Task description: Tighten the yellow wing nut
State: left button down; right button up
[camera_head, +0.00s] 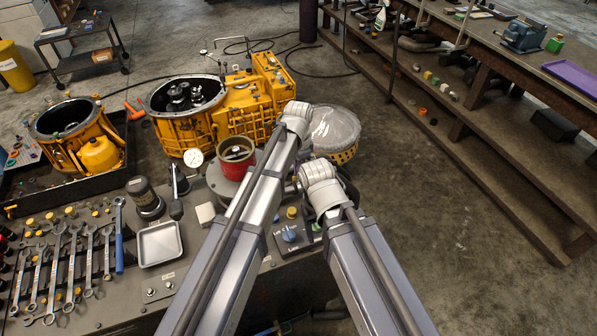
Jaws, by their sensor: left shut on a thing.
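My left arm reaches up the middle of the head view, and its bent joint (298,112) stands in front of the yellow gearbox housing (212,108). My left gripper (291,186) lies low behind the arm links, mostly hidden. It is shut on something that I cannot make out. A small yellow part (292,212) shows on the bench between the arms, just below it. I cannot tell whether this is the wing nut. My right arm's bent joint (319,172) is to the right, and its gripper is hidden.
A blue knob (289,235) sits on the panel between my arms. A clear-covered round part (335,130) is behind the arms. Floor is open at right.

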pick_arm(q)
jog(key=shift+m, duration=0.5)
jog(key=c, duration=1)
grip_release()
notch_tip(320, 180, up, 8)
jog(key=p, duration=0.8)
jog(key=shift+f, duration=0.15)
